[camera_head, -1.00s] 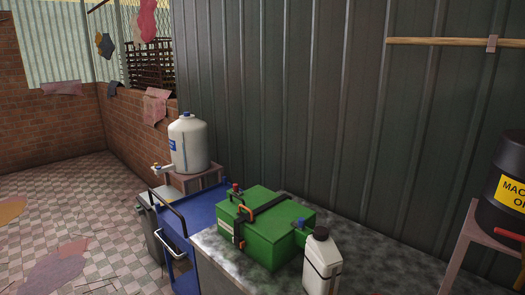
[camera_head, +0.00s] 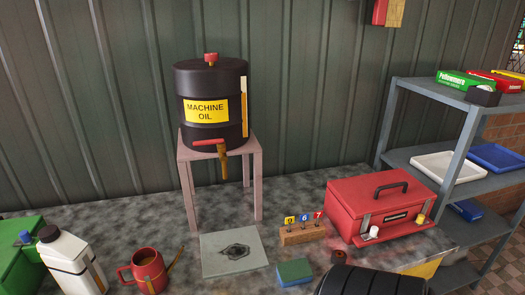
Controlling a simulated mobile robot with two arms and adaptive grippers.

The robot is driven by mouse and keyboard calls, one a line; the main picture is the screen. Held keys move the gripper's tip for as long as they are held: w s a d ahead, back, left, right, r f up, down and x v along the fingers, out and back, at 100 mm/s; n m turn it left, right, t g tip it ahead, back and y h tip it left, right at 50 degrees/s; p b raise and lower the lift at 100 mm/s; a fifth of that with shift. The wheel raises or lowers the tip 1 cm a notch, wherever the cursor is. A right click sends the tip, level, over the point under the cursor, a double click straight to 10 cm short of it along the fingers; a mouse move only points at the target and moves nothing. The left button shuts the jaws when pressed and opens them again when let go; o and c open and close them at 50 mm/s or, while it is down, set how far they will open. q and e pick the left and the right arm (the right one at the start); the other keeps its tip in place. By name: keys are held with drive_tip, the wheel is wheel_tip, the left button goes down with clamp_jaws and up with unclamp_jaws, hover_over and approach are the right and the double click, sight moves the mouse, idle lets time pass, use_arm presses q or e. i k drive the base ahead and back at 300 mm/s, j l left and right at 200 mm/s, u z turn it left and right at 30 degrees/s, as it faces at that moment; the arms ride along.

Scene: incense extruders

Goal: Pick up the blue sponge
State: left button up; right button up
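A blue sponge (camera_head: 294,268) with a green side lies on the mottled grey workbench (camera_head: 100,212), near the bottom middle of the head view. It sits just right of a grey plate with a dark stain (camera_head: 235,252) and left of a black ribbed object (camera_head: 370,282) at the bottom edge. Neither of my grippers is in view.
A black machine oil drum (camera_head: 211,105) stands on a pinkish stand (camera_head: 187,185) behind the plate. A red toolbox (camera_head: 380,205), number block (camera_head: 301,235), red mug (camera_head: 147,270) and white bottle (camera_head: 70,260) surround the sponge. Grey shelves (camera_head: 440,98) stand at right.

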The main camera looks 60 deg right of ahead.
sight(297, 271)
drive_tip(key=z, duration=2.15)
